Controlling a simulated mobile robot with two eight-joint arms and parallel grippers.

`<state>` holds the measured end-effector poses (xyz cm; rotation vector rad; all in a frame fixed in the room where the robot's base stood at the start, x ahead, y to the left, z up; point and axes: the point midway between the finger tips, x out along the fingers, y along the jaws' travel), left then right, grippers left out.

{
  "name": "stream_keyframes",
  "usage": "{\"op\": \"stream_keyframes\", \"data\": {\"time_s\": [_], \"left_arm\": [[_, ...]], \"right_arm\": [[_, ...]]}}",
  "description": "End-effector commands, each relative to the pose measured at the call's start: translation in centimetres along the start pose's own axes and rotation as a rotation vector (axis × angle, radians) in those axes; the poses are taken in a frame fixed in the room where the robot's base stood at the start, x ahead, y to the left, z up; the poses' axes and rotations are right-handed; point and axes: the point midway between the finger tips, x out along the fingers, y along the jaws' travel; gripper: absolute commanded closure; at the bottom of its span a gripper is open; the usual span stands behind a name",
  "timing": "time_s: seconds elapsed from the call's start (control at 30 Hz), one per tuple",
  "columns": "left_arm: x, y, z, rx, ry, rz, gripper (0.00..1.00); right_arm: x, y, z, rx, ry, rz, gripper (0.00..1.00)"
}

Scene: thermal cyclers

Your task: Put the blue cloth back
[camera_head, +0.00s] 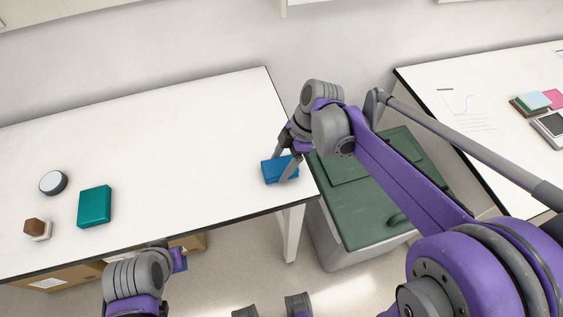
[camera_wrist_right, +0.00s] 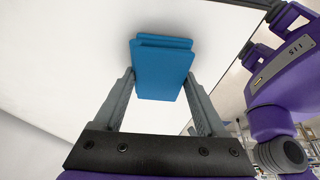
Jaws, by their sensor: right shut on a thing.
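The blue cloth (camera_head: 271,173) is a folded, flat block near the right end of the white table in the head view. It also shows in the right wrist view (camera_wrist_right: 162,70), between the finger ends. My right gripper (camera_head: 286,170) is shut on the cloth, its fingers at two sides of it. I cannot tell whether the cloth touches the tabletop or is just above it. My left gripper (camera_head: 180,260) is low at the bottom left of the head view, in front of the table edge; its fingers are mostly hidden.
The white table (camera_head: 190,140) is clear in its middle. A teal block (camera_head: 95,206), a round grey-white object (camera_head: 53,183) and a small brown-topped object (camera_head: 38,229) lie at its left. A green-lidded bin (camera_head: 375,185) stands in the gap beside a second table (camera_head: 450,100).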

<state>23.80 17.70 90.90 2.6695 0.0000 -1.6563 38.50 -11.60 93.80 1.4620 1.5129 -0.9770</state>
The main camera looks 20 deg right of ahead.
Motion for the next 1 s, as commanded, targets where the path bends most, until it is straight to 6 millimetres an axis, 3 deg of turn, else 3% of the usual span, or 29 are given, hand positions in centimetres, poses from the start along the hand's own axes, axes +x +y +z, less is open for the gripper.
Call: {"op": "stream_keyframes", "data": {"time_s": [0.07, 0.1, 0.23, 0.6, 1.0], "left_arm": [[0.1, 0.0, 0.1, 0.0, -0.001, 0.0, 1.0], [0.2, 0.0, 0.2, 0.0, -0.001, 0.0, 1.0], [0.1, 0.0, 0.1, 0.0, -0.001, 0.0, 1.0], [-0.1, 0.0, -0.1, 0.0, 0.001, 0.0, 1.0], [-0.8, 0.0, -0.7, 0.0, 0.005, 0.0, 1.0]], "right_arm": [[0.2, 0.0, 0.1, 0.0, 0.0, 0.0, 0.78], [0.3, 0.0, 0.1, 0.0, 0.0, 0.0, 0.24], [0.2, 0.0, 0.1, 0.0, 0.0, 0.0, 0.01], [-0.7, 0.0, 0.0, 0.001, 0.0, 0.001, 0.0], [-8.8, 0.0, 0.0, 0.003, 0.0, 0.001, 0.0]]}}
